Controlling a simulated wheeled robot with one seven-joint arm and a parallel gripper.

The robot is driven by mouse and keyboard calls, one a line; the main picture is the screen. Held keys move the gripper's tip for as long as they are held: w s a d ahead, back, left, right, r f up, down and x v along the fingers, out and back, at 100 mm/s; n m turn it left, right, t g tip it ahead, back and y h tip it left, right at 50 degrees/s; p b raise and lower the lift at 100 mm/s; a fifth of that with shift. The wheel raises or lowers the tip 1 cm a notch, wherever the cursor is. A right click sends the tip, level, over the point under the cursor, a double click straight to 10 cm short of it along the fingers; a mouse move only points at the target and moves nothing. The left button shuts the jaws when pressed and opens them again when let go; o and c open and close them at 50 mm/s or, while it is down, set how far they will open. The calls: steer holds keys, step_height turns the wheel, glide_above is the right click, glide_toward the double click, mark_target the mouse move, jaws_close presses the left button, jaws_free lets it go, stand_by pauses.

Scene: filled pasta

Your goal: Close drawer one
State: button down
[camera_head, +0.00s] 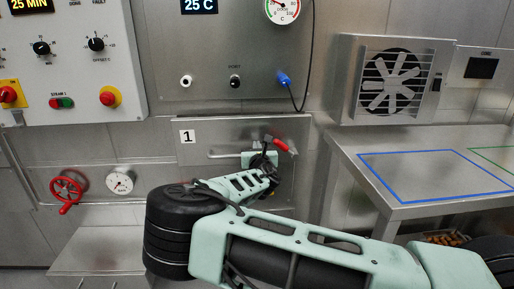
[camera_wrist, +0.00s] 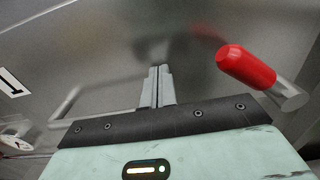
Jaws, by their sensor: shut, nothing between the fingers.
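The steel front of drawer one (camera_head: 215,134) carries a label "1" and a bar handle (camera_head: 225,154). A red-tipped lever (camera_head: 284,146) sits at its upper right. My gripper (camera_head: 262,146) is at the front's right part, between the bar handle and the lever. In the wrist view, my gripper's fingers (camera_wrist: 158,72) are together, empty, and point at the steel front (camera_wrist: 110,45). The bar handle (camera_wrist: 75,105) is left of them, the red lever (camera_wrist: 245,66) right. I cannot tell if the fingertips touch the front, or how far it stands out. My arm hides its lower part.
A red valve wheel (camera_head: 66,189) and a gauge (camera_head: 120,181) are on the left. A steel table (camera_head: 400,198) with blue and green outlines stands on the right, below a fan unit (camera_head: 391,80). A cable with a blue plug (camera_head: 284,80) hangs above the drawer.

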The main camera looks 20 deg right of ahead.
mark_target(256, 139)
steer(key=b+x, duration=0.2)
steer(key=x, duration=0.2)
steer(key=shift+w+d+f, duration=0.15)
steer(key=shift+w, duration=0.05)
steer(key=shift+w+r, duration=0.15)
steer(key=shift+r, duration=0.25)
steer(key=shift+r, duration=0.1)
